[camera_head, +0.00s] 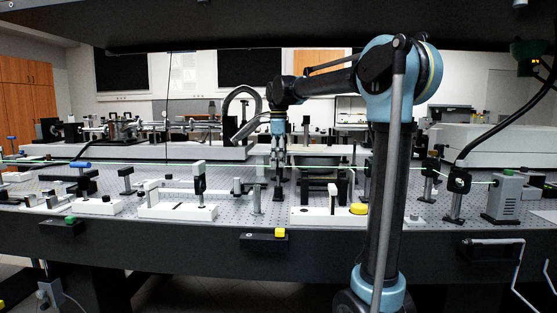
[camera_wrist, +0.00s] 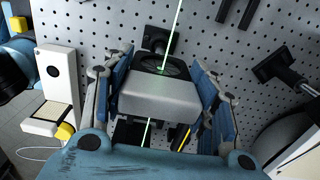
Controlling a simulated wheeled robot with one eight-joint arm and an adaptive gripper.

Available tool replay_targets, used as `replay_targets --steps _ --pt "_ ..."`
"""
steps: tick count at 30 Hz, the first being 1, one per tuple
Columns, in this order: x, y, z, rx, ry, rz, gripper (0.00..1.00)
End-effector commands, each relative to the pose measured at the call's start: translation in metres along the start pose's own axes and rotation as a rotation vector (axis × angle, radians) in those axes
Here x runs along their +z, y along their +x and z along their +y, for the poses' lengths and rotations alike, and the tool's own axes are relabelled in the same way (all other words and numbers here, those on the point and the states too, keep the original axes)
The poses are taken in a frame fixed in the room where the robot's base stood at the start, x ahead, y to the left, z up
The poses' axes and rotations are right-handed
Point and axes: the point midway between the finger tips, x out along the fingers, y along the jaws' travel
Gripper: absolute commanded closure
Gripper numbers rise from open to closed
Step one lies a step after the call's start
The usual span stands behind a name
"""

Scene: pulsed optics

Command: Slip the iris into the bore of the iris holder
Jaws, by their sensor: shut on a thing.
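My gripper (camera_wrist: 164,78) points down at the optical table, with its two blue-padded fingers on either side of a pale grey block with a dark round part at its far end. I take this to be the iris (camera_wrist: 160,98). In the head view my gripper (camera_head: 278,160) is above the table, over a dark post. A black mount (camera_wrist: 157,38) shows just beyond the held piece in the wrist view; it may be the iris holder. The bore is not clearly visible, and I cannot tell whether the iris touches the mount.
A green beam (camera_wrist: 174,22) runs to the dark round part and shows again below the block. The perforated table (camera_wrist: 90,25) has bare room around the mount. A white block (camera_wrist: 58,75) stands left; a black post mount (camera_wrist: 283,68) stands right.

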Motion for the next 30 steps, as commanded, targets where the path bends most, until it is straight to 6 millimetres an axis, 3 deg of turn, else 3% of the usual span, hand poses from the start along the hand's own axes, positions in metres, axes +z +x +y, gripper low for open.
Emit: replay_targets --steps 11,12,15,26,30 --pt "0.0 0.0 -0.001 -0.002 0.001 0.001 0.76" --pt "0.0 0.0 -0.001 -0.002 0.001 0.0 0.4" --pt "0.0 0.0 -0.001 -0.002 0.001 0.0 0.24" --pt "0.0 -0.001 -0.001 -0.002 0.0 0.0 0.24" --pt "0.0 -0.01 -0.001 -0.002 0.0 0.0 0.24"
